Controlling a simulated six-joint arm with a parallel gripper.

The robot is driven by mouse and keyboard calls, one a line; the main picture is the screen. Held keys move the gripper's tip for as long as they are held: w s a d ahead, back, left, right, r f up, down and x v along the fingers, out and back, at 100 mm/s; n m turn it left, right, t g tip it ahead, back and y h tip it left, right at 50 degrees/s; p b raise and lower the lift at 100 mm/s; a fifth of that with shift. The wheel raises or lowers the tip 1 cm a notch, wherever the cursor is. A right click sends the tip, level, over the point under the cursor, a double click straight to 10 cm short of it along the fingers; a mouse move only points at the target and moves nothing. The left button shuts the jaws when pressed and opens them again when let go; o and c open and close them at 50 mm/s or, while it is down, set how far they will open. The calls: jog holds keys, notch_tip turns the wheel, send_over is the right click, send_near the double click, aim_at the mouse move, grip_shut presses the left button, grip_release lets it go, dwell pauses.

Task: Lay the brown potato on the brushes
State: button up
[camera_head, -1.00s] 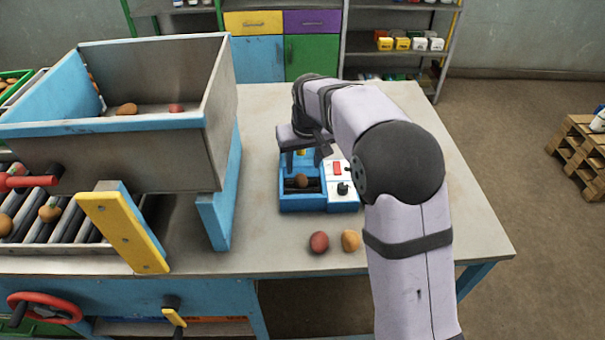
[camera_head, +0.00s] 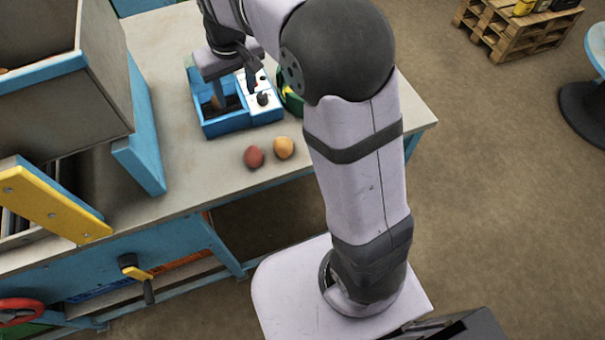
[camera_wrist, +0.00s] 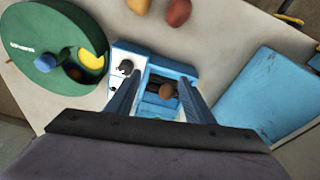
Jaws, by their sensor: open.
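The brown potato (camera_wrist: 166,91) lies inside the open blue box of the brush unit (camera_wrist: 178,70), on its dark floor. In the head view the potato (camera_head: 213,101) is partly hidden by a finger. The brushes cannot be told clearly from the box's dark inside. My gripper (camera_head: 237,98) is over the blue unit, pointing down. In the wrist view my gripper (camera_wrist: 161,80) is open, with one finger on each side of the potato and a gap to it.
A red potato (camera_head: 254,157) and a yellowish one (camera_head: 284,147) lie on the table in front of the unit. A white panel with a black knob (camera_head: 262,99) adjoins the box. A green round object (camera_wrist: 62,50) stands beside it. A large blue-sided hopper (camera_head: 95,80) is at left.

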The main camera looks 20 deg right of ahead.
jog(key=s+d+f, duration=0.2)
jog(key=s+f, duration=0.1)
jog(key=s, duration=0.5)
jog(key=s+d+f+m+g, duration=0.1)
jog(key=s+d+f, duration=0.2)
jog(key=s, duration=0.5)
jog(key=s+d+f+g, duration=0.1)
jog(key=s+d+f, duration=0.1)
jog(key=s, duration=0.6)
jog(key=shift+d+f+m, duration=0.25)
jog(key=shift+f+m, duration=0.15)
jog(key=shift+f, duration=0.15)
